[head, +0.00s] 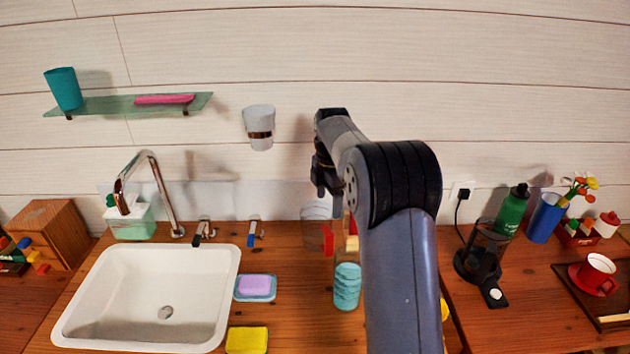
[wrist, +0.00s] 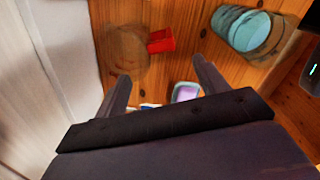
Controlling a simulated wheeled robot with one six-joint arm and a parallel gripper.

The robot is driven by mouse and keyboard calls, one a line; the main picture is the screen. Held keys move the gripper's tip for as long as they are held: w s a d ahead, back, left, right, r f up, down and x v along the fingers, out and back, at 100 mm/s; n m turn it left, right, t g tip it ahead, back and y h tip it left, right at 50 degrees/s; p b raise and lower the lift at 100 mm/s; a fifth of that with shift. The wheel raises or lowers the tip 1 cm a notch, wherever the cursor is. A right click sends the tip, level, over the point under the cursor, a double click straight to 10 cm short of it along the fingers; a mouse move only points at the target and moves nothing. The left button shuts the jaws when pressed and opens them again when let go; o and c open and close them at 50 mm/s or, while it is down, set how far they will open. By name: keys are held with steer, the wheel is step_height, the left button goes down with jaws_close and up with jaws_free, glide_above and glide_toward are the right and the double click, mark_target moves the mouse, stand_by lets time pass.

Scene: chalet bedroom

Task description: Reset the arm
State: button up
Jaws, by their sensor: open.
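My arm rises in the middle right of the head view and bends toward the wall. My gripper (head: 318,188) hangs at its end, above the back of the wooden counter and close to the wall. In the wrist view my gripper (wrist: 160,85) has its two fingers spread with nothing between them. Below it lie a red object (wrist: 161,40) and a glass jar with turquoise contents (wrist: 242,30). The jar also shows in the head view (head: 347,287), left of my arm. My arm hides part of the counter behind it.
A white sink (head: 150,295) with a tap (head: 150,190) is at left. A soap dish (head: 255,288) and yellow sponge (head: 247,340) lie beside it. A glass shelf (head: 115,104) and wall cup (head: 259,127) are above. A black blender-like appliance (head: 482,258) stands at right.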

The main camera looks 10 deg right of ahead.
mark_target(327, 229)
step_height(327, 229, down, 12)
steer(key=shift+w+a+r+p, duration=0.1)
steer(key=shift+r+p, duration=0.15)
steer(key=shift+p, duration=0.55)
steer(key=shift+w, duration=0.15)
steer(key=shift+r+b, duration=0.45)
steer(key=shift+r, duration=1.2)
steer(key=shift+f, duration=0.1)
